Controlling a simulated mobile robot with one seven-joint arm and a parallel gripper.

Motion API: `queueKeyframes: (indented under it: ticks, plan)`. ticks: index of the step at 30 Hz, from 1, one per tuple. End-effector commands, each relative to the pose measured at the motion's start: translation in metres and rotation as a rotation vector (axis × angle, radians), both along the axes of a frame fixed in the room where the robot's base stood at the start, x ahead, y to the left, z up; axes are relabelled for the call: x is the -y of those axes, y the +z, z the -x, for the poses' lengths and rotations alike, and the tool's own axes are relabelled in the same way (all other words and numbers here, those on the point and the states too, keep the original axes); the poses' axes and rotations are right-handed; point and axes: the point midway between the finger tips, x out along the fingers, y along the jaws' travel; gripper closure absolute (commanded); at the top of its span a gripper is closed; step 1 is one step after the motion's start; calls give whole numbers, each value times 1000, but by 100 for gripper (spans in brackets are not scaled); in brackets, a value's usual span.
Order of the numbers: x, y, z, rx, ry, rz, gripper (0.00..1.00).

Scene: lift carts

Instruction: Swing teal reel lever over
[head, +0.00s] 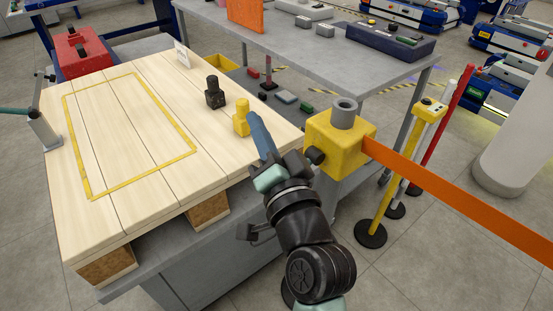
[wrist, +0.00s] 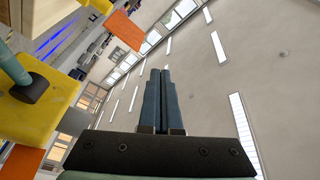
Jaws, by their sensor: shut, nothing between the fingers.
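A teal lever (wrist: 12,68) with a black knob shows at the left edge of the wrist view, over a yellow housing (wrist: 20,122). In the head view, this yellow housing (head: 341,148) has a grey tube (head: 345,112) on top and a black knob (head: 315,156) on its left side; I cannot make out the teal lever there. An orange belt (head: 450,190) runs right from the housing. My gripper (head: 254,122) is shut and empty just left of the housing, its blue fingers together (wrist: 160,72). It does not grip the lever.
A wooden table (head: 130,150) on the left carries a yellow knobbed block (head: 241,118) close to my fingers, and a black one (head: 214,93). A silver post (head: 42,130) with a teal rod stands at its left edge. A grey table (head: 300,60) lies behind; yellow and red posts stand right.

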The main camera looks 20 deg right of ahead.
Motion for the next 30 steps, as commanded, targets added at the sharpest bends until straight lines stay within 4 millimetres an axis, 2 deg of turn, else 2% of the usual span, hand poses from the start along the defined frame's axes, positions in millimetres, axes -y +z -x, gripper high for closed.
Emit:
queueKeyframes:
  ticks: [1,3,6,9,12,16,19,22,30]
  plan:
    - [18,-14,6,-74,-4,-131,100]
    - [36,-48,19,-147,-11,-324,100]
    - [57,-90,45,-219,-45,-579,100]
    - [71,-123,73,-259,-89,-793,100]
    - [80,-146,97,-276,-130,-953,100]
    - [85,-164,115,-281,-164,-1070,100]
    - [87,-169,115,-279,-170,-1094,100]
    - [88,-172,104,-277,-168,-1093,100]
    - [93,-182,53,-277,-165,-1089,100]
